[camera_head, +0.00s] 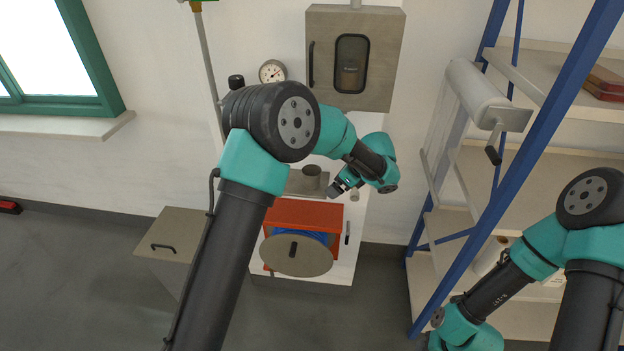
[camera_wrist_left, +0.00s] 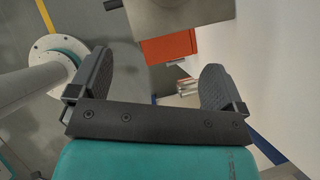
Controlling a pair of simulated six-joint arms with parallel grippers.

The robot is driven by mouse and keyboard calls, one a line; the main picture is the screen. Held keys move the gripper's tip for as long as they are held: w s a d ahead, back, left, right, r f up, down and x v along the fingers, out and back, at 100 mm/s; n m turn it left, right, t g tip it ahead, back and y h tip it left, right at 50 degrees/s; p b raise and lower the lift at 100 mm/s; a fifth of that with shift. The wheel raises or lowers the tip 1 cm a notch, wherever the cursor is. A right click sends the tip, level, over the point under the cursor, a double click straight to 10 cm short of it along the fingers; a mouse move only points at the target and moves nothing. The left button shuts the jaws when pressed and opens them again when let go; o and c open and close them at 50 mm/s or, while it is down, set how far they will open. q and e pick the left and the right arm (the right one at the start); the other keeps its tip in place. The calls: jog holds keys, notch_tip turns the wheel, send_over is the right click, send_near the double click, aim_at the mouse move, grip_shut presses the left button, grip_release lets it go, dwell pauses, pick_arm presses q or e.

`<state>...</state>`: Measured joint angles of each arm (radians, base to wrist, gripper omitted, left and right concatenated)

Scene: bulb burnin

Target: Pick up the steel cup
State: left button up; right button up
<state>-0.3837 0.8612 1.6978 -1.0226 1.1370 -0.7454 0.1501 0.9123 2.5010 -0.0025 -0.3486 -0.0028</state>
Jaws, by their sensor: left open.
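The steel cup (camera_head: 311,176) is a short grey cylinder standing upright on a grey plate on the white stand, left of my left gripper. My left gripper (camera_head: 337,190) is close beside the cup in the head view, apart from it and pointing down-left. In the left wrist view its two dark fingers (camera_wrist_left: 155,78) are spread wide with nothing held between them. I cannot make out the cup in the left wrist view. My right arm is at the lower right of the head view; its gripper is out of frame.
A wall cabinet (camera_head: 382,85) with a small window hangs above the stand. An orange-red box (camera_head: 320,214) and a round lid (camera_head: 296,258) are below the cup. A blue-framed shelf (camera_head: 455,275) stands at right, a lidded bin (camera_head: 165,225) at left.

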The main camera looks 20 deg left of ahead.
aim_at(309, 173)
pick_arm(q)
jog(key=shift+w+a, duration=0.25)
jog(key=shift+a, duration=0.65)
jog(key=shift+w+a, duration=0.2)
jog(key=shift+a, duration=0.65)
jog(key=shift+w+a, duration=0.25)
jog(key=shift+a, duration=0.65)
jog(key=shift+w+a, duration=0.1)
jog(key=shift+a, duration=0.2)
jog(key=shift+w+a+f, duration=0.15)
jog(key=shift+w+a, duration=0.05)
jog(key=shift+a, duration=0.6)
jog(key=shift+w+a+f, duration=0.2)
jog(key=shift+a, duration=0.55)
jog(key=shift+w+a+f, duration=0.15)
jog(key=shift+w+a, duration=0.05)
jog(key=shift+a, duration=0.6)
jog(key=c, duration=1)
